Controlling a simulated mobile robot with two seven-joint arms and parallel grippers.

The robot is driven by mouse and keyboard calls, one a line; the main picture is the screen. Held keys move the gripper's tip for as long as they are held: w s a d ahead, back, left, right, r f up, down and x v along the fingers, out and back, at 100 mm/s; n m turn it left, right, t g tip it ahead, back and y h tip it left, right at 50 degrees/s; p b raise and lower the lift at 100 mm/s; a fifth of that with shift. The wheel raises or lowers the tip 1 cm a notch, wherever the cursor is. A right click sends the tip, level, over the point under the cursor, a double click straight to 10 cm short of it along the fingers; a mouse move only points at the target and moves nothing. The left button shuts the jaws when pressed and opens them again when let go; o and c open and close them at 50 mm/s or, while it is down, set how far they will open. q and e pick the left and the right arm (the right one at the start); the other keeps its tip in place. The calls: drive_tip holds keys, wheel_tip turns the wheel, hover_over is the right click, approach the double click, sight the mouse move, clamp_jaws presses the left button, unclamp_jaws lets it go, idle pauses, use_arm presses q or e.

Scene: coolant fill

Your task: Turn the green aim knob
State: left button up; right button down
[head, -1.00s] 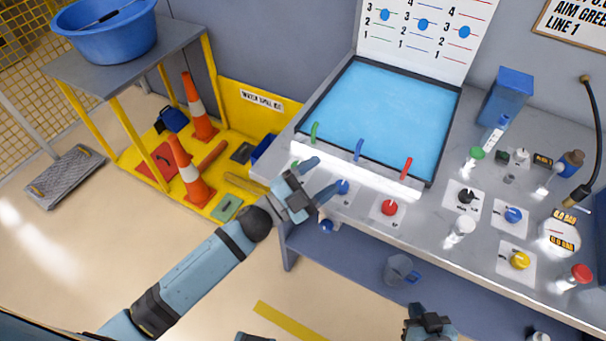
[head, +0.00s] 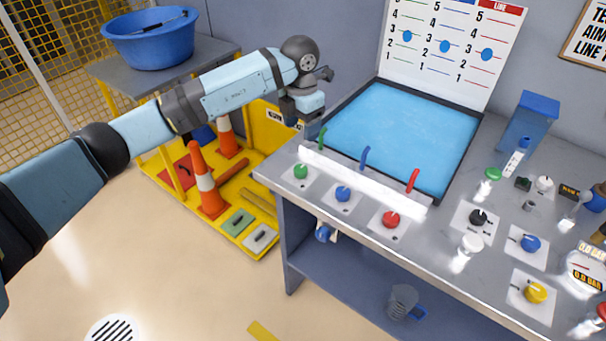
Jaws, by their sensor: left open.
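The green aim knob (head: 301,171) sits on a white plate at the bench's left front corner, fully visible. A curved green nozzle (head: 323,138) stands behind it on the white strip. My left gripper (head: 303,116) is open and empty, raised above the bench's left edge. In the picture it is above the green knob, near the tray's left corner, and is not touching the knob. My right gripper is out of view.
A blue knob (head: 343,194) and a red knob (head: 391,219) stand to the right of the green one. Blue (head: 365,157) and red (head: 412,180) nozzles rise behind them, before the blue-surfaced tray (head: 372,169). Orange cones (head: 206,182) stand left of the bench.

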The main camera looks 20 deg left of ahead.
sight(300, 168)
use_arm(q)
drive_tip(key=f, duration=1.2)
drive_tip(key=shift+w+a+f+p, duration=0.1)
drive_tip(key=shift+a+p, duration=0.15)
drive_tip(key=shift+p, duration=0.1)
drive_tip(key=shift+f, duration=0.7)
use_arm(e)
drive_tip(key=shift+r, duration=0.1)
use_arm(q)
drive_tip(key=shift+c, duration=0.4)
drive_tip(key=c, duration=0.8)
drive_tip(key=shift+c, duration=0.2)
